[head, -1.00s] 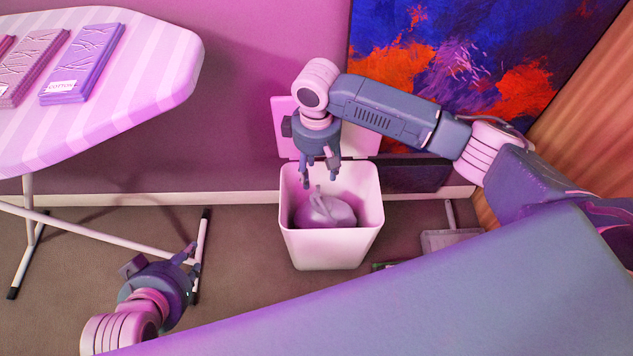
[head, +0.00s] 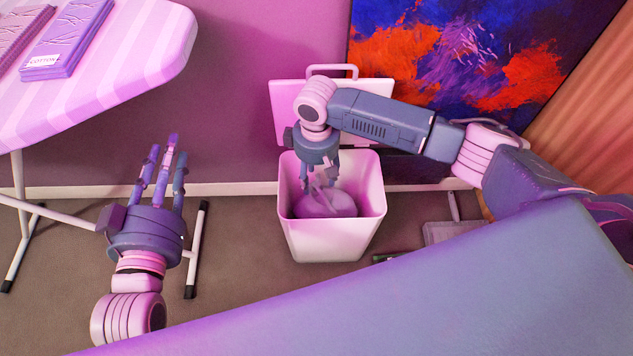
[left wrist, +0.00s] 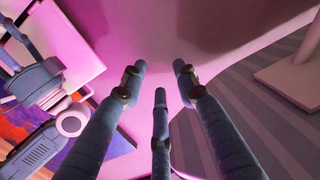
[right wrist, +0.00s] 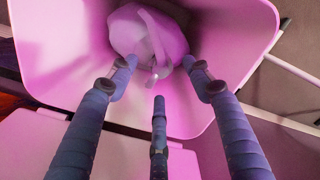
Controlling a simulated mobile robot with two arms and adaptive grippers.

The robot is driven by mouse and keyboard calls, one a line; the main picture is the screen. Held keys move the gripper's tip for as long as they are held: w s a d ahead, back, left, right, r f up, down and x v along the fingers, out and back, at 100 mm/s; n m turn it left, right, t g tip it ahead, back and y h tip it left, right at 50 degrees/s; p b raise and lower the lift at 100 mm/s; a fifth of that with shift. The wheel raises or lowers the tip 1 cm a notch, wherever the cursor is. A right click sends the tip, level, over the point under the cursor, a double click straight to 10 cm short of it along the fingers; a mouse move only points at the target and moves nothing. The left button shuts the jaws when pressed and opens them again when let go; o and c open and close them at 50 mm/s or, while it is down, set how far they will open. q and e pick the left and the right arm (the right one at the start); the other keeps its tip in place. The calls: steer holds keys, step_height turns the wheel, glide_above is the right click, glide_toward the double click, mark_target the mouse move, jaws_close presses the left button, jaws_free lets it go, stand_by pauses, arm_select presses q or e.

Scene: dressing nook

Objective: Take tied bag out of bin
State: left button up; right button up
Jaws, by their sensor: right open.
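The bin (head: 333,240) is a pale open box on the floor with its lid (head: 375,98) raised behind it. The tied bag (head: 335,203), pale and rounded with a knotted neck, lies inside on the bottom. My right gripper (head: 320,187) is open and reaches down into the bin above the bag. In the right wrist view the bag (right wrist: 140,35) and its tied neck (right wrist: 157,60) show just beyond the spread fingers, with no clear grip on it. My left gripper (head: 165,165) is raised left of the bin, fingers spread and empty.
An ironing board (head: 120,75) with folded cloths (head: 62,45) stands at the left, its legs near my left gripper. A colourful painting (head: 460,60) is behind my right arm. A grey tray-like object (head: 450,232) lies right of the bin.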

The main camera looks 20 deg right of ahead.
mark_target(317, 183)
step_height(317, 183, down, 3)
steer(key=shift+r+b, duration=0.1)
steer(key=shift+b, duration=0.4)
arm_select(q)
step_height(317, 183, up, 8)
steer(key=t+h, duration=0.1)
steer(key=t, duration=0.2)
steer(key=shift+s+d+f+t, duration=0.2)
steer(key=shift+d+t, duration=0.1)
steer(key=shift+d, duration=0.15)
steer(key=shift+r, duration=0.1)
